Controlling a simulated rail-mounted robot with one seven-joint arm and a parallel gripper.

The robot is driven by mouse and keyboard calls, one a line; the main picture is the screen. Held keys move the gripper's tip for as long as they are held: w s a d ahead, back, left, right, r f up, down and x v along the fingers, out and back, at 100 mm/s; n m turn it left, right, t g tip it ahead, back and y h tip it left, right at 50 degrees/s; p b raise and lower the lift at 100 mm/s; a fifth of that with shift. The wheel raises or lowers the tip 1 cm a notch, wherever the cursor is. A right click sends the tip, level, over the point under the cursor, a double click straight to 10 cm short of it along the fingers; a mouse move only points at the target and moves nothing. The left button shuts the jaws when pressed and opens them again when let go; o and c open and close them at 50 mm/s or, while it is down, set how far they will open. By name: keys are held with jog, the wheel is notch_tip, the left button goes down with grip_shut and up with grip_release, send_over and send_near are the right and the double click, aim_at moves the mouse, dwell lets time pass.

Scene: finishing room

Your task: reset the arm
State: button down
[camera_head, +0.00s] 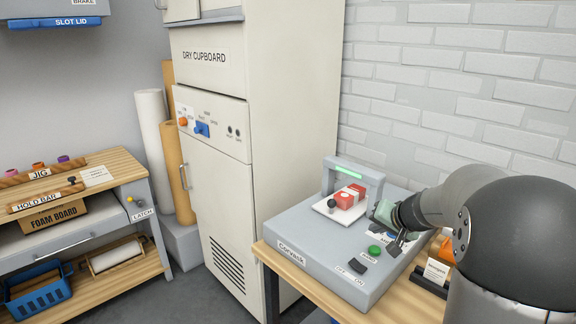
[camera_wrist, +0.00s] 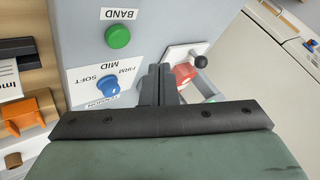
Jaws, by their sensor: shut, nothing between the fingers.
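My gripper (camera_head: 396,246) is over the right part of a grey bench machine labelled on its front (camera_head: 290,262), close to its controls. In the wrist view my gripper (camera_wrist: 160,70) shows its two dark fingers together, with nothing seen between them. A green button marked BAND (camera_wrist: 118,36) and a blue knob (camera_wrist: 108,88) with SOFT, MID and FIRM marks lie left of the fingers. A red and white box (camera_head: 350,197) sits on the machine's white plate (camera_head: 328,212) by a black ball knob (camera_wrist: 201,61). My arm hides part of the machine's right side.
The machine stands on a wooden table (camera_head: 320,302) against a white brick wall. A tall dry cupboard (camera_head: 222,190) stands left of it. A wooden workbench (camera_head: 120,166) with a jig and a hold bar is farther left. An orange item (camera_wrist: 28,113) lies beside the machine.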

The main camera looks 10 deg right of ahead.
jog(key=s+a+f+n+g+y+p, duration=0.1)
jog(key=s+a+n+g, duration=0.35)
jog(key=s+a, duration=1.2)
jog(key=s+f+n+g+h, duration=0.2)
jog(key=s+f+g+h, duration=0.1)
jog(key=s, duration=1.2)
jog(key=shift+g+p, duration=0.35)
jog(key=shift+p, duration=0.1)
jog(key=shift+a, duration=0.1)
dwell(0.6)
